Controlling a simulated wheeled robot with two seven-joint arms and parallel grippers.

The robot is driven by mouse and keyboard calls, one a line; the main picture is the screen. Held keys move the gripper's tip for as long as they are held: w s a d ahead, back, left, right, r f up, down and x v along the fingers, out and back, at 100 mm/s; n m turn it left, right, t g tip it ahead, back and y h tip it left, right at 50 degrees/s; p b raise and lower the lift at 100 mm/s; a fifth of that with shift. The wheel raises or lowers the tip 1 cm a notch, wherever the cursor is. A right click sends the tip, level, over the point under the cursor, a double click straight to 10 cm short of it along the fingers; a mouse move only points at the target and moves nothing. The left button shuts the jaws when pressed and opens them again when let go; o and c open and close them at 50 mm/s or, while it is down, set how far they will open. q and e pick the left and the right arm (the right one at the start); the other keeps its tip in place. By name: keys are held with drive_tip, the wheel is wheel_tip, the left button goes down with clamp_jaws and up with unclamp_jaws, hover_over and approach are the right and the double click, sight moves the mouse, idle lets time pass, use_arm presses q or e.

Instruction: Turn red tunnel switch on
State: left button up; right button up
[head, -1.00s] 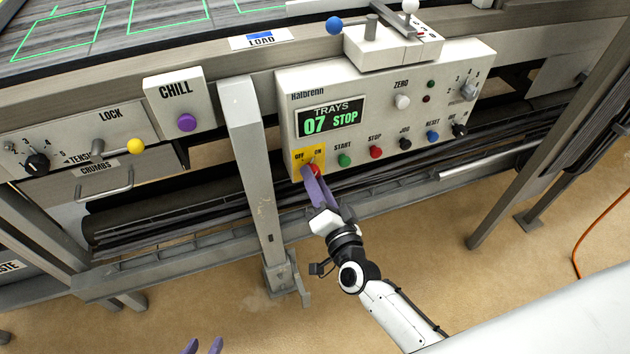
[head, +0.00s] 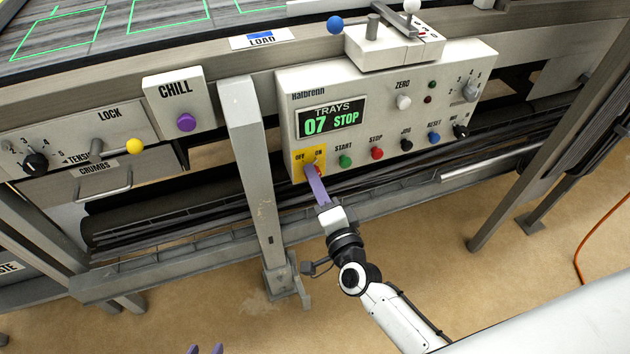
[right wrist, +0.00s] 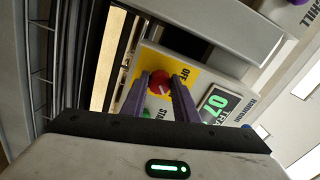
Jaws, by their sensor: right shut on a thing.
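The red switch (right wrist: 158,79) is a round knob on a yellow plate (head: 299,164) marked OFF and ON, at the lower left corner of the grey control panel (head: 385,95). My right gripper (right wrist: 160,82) is shut on the red switch, with a purple finger on either side of it. In the head view the fingers hide most of the knob. I cannot tell for sure which label it points to. My left gripper (head: 205,350) shows only its two purple fingertips at the bottom edge, apart and empty.
The panel's display (head: 331,118) reads TRAYS 07 STOP. A green START button (head: 345,161) and a red STOP button (head: 377,153) sit right of the switch. A grey post (head: 253,160) stands just left of the panel.

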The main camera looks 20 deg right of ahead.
drive_tip(key=o, duration=0.9)
drive_tip(key=shift+o, duration=0.8)
use_arm(q)
drive_tip(key=shift+w+r, duration=0.15)
drive_tip(key=shift+w, duration=0.15)
drive_tip(key=shift+s+p, duration=0.3)
use_arm(e)
drive_tip(key=s, duration=1)
drive_tip(key=shift+s+d, duration=0.15)
drive_tip(key=shift+s, duration=0.05)
use_arm(q)
drive_tip(key=shift+r, duration=0.1)
